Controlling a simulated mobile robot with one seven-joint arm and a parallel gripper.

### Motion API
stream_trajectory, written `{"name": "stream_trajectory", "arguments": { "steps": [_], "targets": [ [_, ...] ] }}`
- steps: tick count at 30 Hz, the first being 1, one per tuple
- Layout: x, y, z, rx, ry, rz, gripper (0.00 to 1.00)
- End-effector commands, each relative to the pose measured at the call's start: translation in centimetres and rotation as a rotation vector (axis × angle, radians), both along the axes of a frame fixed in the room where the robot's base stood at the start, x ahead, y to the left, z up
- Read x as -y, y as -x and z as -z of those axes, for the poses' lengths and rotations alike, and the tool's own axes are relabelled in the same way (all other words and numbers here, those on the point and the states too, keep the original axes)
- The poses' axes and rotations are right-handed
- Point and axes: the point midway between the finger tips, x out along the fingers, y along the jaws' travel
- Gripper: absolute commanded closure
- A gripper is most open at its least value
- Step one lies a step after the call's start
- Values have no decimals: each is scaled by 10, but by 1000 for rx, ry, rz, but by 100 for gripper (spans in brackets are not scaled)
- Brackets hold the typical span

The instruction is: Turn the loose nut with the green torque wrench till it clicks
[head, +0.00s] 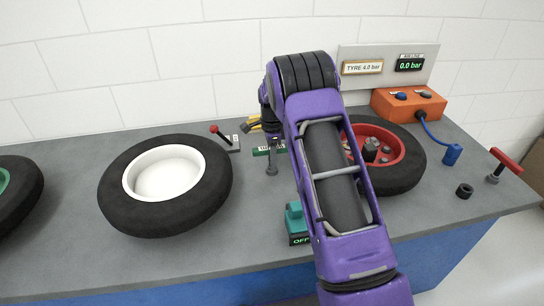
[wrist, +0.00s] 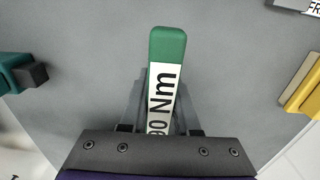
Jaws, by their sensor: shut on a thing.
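The green torque wrench shows in the wrist view as a green handle (wrist: 168,46) with a white label ending in "0 Nm". My gripper (wrist: 160,104) is shut on this handle, which lies between its fingers and points away from the palm. In the head view, a green labelled piece (head: 268,150) shows on the bench side of my wrist. My arm hides most of the gripper there. The wheel with the red rim (head: 403,148) lies flat behind my arm, with several grey nuts (head: 370,150) at its middle. I cannot tell which nut is loose.
A white-rimmed wheel (head: 118,205) lies to the left. A teal device marked OFF (head: 295,222) stands near the front edge. A red-knobbed lever (head: 222,137), an orange box (head: 408,103) with a blue hose, and a red T-handle tool (head: 505,160) stand around. Yellow pieces (wrist: 303,88) are at the right.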

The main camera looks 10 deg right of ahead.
Motion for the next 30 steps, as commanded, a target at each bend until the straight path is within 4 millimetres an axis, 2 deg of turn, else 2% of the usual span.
{"name": "stream_trajectory", "arguments": {
  "steps": [11, 14, 24, 30],
  "targets": [
    [0, -1, -2, 2, 0, 0, 100],
    [0, -1, -8, 4, 0, 0, 100],
    [-1, -1, -72, 5, 0, -1, 100],
    [0, -1, -97, 4, 1, -1, 100]
  ]
}}
